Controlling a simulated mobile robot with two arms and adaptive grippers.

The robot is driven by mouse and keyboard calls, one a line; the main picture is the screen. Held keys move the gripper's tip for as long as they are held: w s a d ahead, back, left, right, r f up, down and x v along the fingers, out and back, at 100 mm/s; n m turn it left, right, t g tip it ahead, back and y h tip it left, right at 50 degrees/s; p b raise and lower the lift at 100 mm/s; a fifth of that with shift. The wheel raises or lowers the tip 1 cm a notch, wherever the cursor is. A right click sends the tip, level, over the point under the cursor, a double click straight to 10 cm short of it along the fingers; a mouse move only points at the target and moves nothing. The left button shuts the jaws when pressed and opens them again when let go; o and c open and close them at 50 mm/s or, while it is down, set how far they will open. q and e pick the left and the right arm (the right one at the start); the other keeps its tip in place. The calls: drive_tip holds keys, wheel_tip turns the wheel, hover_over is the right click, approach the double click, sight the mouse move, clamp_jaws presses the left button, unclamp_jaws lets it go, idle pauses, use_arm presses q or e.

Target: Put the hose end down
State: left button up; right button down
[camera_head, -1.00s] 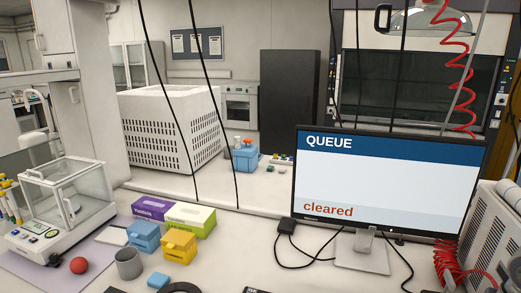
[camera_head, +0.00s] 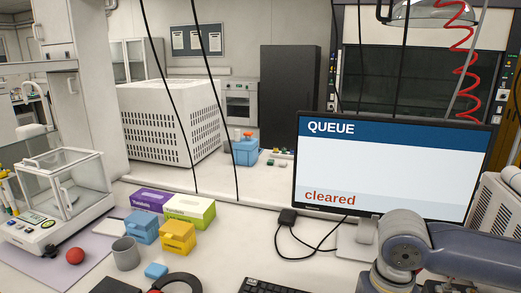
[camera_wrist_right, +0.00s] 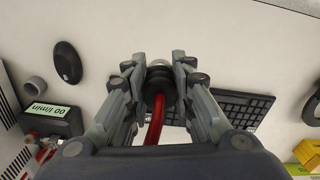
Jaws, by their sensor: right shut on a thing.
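In the right wrist view, my right gripper (camera_wrist_right: 158,62) is shut on the hose end (camera_wrist_right: 160,86), a dark ribbed fitting with a greyish tip. The red hose (camera_wrist_right: 155,122) runs from it back toward the wrist. The hose end is over a pale worktop, just left of a black keyboard (camera_wrist_right: 245,105). I cannot tell how high above the worktop it is. In the head view my right arm reaches in from the right in front of the monitor stand, and its gripper is out of frame. My left gripper is not in view.
In the wrist view, a black mouse (camera_wrist_right: 67,62) and a meter with a green display (camera_wrist_right: 50,112) are at left. The head view shows a monitor (camera_head: 385,170), a balance (camera_head: 60,205), a grey mug (camera_head: 126,253), and yellow (camera_head: 177,236) and blue boxes (camera_head: 142,226).

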drive_tip(key=shift+a+r+n, duration=0.4)
drive_tip(key=shift+r+n, duration=0.1)
drive_tip(key=s+f, duration=0.4)
drive_tip(key=f, duration=0.1)
idle(0.3)
drive_tip(key=shift+w+a, duration=0.1)
